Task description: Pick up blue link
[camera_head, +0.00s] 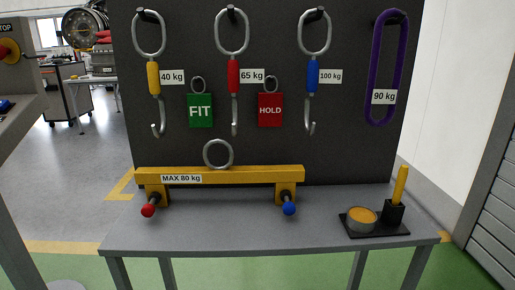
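The blue link (312,76) hangs from a peg on the dark upright board, third from the left. It has a metal ring at the top, a blue sleeve in the middle and a metal hook at the bottom. A "100 kg" label (330,76) is beside it. A yellow link (154,77) labelled 40 kg and a red link (234,76) labelled 65 kg hang to its left. A purple loop (373,70) labelled 90 kg hangs to its right. My gripper is not in view.
A yellow beam (240,174) marked "MAX 80 kg", with a ring on top, stands on the grey table (240,232). A black tray (393,229) with a cup and yellow stick is at right. Green FIT (200,117) and red HOLD (271,117) tags hang between the links.

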